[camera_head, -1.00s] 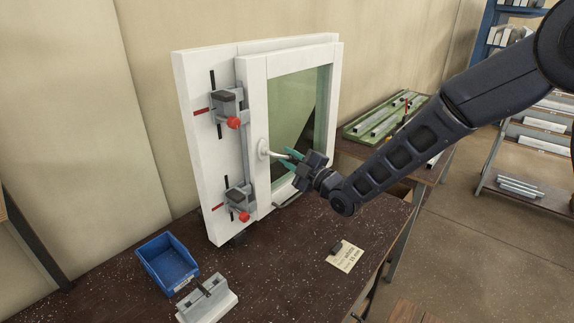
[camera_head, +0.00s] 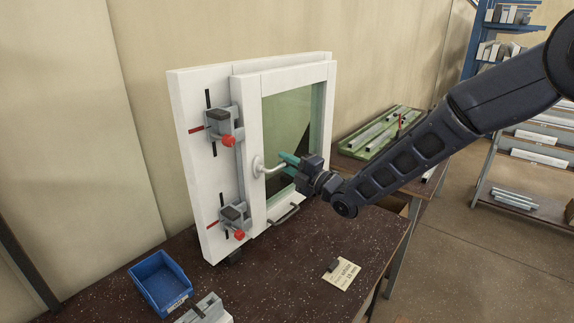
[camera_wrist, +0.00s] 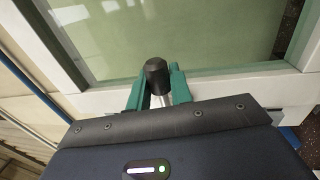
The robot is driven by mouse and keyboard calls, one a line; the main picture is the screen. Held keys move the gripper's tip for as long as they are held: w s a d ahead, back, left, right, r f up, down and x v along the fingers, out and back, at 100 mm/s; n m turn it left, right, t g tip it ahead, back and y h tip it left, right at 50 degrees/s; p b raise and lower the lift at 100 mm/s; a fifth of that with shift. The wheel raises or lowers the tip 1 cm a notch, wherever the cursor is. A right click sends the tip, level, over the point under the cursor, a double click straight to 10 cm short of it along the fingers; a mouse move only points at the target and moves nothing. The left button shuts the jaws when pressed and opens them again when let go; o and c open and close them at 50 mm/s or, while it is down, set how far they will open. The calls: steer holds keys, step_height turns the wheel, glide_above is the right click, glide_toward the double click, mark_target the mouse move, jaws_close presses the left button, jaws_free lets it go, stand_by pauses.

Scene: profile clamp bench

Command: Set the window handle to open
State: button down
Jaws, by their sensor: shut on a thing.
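The window handle (camera_head: 270,169) is a pale lever on a round base on the left stile of the white window sash (camera_head: 250,110). It points to the right, roughly level, across the edge of the green-tinted glass. My gripper (camera_head: 288,162), with teal fingers, is shut on the handle's outer part. In the wrist view my gripper (camera_wrist: 157,92) has one finger on each side of the handle, whose dark rounded end (camera_wrist: 156,70) shows between them. The gripped stretch is partly hidden by the fingers.
Two grey clamps with red knobs (camera_head: 228,141) (camera_head: 239,235) stand left of the sash. A blue bin (camera_head: 163,283), a grey block (camera_head: 205,310) and a label card (camera_head: 342,274) lie on the dark bench. A green tray (camera_head: 380,135) of profiles stands behind, right.

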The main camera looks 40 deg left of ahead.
steer(key=c, duration=1.3)
jaws_free()
steer(key=shift+d, duration=0.1)
steer(key=d+f, duration=0.1)
steer(key=d, duration=0.9)
steer(key=shift+d+f, duration=0.25)
steer(key=shift+f, duration=0.1)
